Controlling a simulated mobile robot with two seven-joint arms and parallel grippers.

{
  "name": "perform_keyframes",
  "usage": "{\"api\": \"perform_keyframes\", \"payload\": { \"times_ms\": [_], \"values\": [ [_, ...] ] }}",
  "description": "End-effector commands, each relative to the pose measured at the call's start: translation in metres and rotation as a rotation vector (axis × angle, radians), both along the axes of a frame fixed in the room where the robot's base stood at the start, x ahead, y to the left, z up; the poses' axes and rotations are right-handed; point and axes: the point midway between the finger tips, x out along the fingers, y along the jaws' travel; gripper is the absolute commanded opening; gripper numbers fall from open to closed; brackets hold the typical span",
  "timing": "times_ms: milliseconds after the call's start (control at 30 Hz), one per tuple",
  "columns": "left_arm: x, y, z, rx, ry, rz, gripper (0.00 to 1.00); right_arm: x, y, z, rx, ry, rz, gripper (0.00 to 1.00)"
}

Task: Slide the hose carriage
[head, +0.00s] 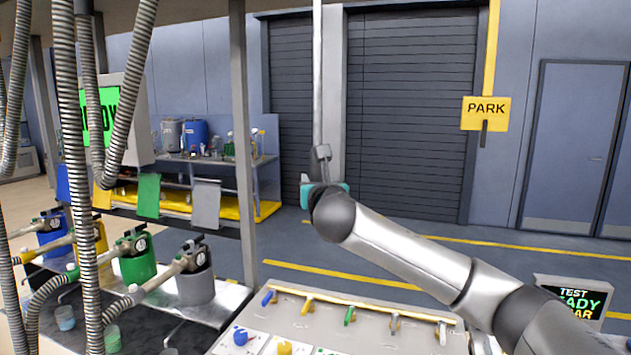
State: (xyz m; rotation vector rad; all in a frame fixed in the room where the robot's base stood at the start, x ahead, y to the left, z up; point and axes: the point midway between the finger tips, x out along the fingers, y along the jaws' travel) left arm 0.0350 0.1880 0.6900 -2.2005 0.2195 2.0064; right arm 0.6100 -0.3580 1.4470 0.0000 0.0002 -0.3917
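A pale grey upright rod (317,75) comes down from above the top edge of the head view. The carriage body is not clearly visible; the rod's upper end is out of frame. My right gripper (321,152), with teal parts at its base, reaches up from the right arm. Its fingers appear closed around the rod's lower end. A yellow PARK sign (485,113) with a dark peg hangs on a yellow post (491,45), well to the right of the rod. My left gripper is not in view.
Ribbed grey hoses (67,110) hang at the left, near several coloured jugs with nozzles (137,262). A grey post (241,140) stands between them and my arm. A panel with coloured levers (330,330) is below. A test screen (578,300) is at lower right.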

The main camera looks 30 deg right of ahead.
Motion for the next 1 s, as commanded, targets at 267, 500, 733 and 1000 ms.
{"api": "perform_keyframes", "payload": {
  "times_ms": [267, 500, 733, 1000],
  "values": [
    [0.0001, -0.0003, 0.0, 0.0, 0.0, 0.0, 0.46, -0.0001, -0.0002, 0.0, 0.0, 0.0, 0.0, 0.0],
    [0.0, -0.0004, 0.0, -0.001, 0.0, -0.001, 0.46, -0.0001, -0.0002, 0.0, 0.0, 0.0, 0.0, 0.0],
    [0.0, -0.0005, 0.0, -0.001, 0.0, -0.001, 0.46, -0.0001, -0.0002, 0.0, 0.0, 0.0, 0.0, 0.0],
    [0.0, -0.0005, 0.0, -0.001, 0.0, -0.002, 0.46, -0.0001, -0.0002, 0.0, 0.0, 0.0, 0.0, 0.0]
  ]
}}
